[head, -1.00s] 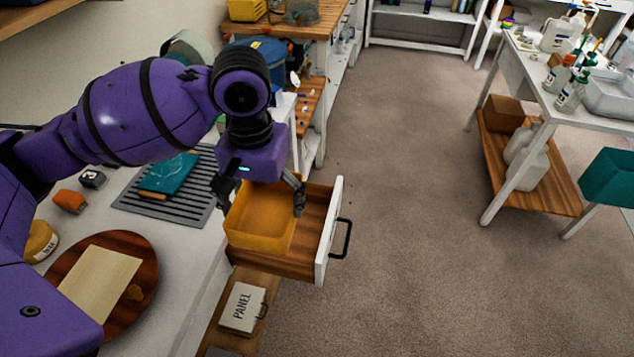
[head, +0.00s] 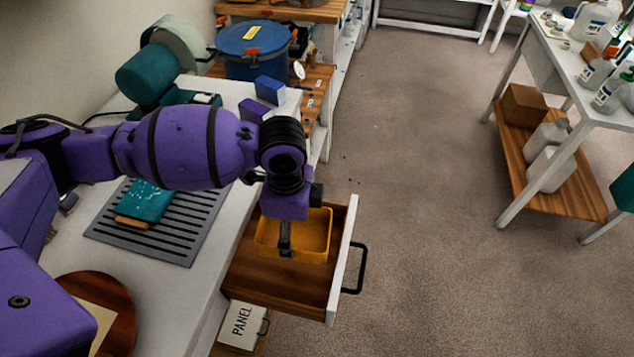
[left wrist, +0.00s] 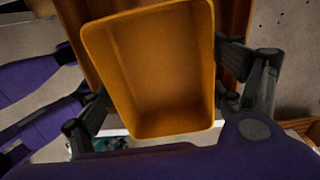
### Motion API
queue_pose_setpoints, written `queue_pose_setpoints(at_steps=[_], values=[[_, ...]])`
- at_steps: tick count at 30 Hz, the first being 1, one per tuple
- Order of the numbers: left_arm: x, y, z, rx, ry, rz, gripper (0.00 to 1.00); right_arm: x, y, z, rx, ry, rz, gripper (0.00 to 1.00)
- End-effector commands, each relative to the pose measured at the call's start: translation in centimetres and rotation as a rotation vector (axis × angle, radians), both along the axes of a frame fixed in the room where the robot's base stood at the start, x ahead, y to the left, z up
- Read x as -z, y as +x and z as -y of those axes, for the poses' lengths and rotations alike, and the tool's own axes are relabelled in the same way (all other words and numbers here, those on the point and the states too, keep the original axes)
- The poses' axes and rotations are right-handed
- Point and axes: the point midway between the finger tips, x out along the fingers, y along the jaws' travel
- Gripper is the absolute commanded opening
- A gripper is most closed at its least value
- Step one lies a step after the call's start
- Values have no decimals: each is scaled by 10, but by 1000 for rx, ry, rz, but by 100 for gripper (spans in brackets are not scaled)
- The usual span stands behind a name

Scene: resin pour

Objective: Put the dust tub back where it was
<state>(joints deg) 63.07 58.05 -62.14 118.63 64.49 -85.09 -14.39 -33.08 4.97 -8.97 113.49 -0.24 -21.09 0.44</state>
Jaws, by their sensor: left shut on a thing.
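The dust tub is an open, empty-looking orange-yellow box (head: 318,232). In the head view it is at the far end of an open wooden drawer (head: 268,284) with a white front. I cannot tell whether it rests on the drawer floor or hangs just above it. My left gripper (head: 287,236) reaches down over the tub and is shut on it. In the left wrist view the tub (left wrist: 160,75) sits between the two fingers, its inside facing the camera. My gripper hides part of the tub's near side. My right gripper is not in view.
The drawer's black handle (head: 356,268) juts into the aisle. A grey slatted mat (head: 190,225) bearing a teal book-like item lies on the white bench left of the drawer. A PANEL box (head: 240,326) stands below. The carpet (head: 420,200) right of the drawer is clear.

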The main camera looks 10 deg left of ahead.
Motion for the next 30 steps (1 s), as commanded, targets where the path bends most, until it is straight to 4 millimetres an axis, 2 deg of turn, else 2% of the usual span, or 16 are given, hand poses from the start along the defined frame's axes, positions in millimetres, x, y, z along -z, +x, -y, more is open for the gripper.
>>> queue_pose_setpoints(at_steps=[6,13,20,24,30], values=[[21,-1,1,100,2,0,58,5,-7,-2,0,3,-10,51],[63,-1,1,99,2,-1,58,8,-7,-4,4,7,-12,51],[86,-1,1,98,2,0,58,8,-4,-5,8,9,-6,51],[107,-1,0,97,3,0,58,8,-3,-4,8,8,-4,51],[109,0,1,98,2,3,58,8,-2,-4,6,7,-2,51]])
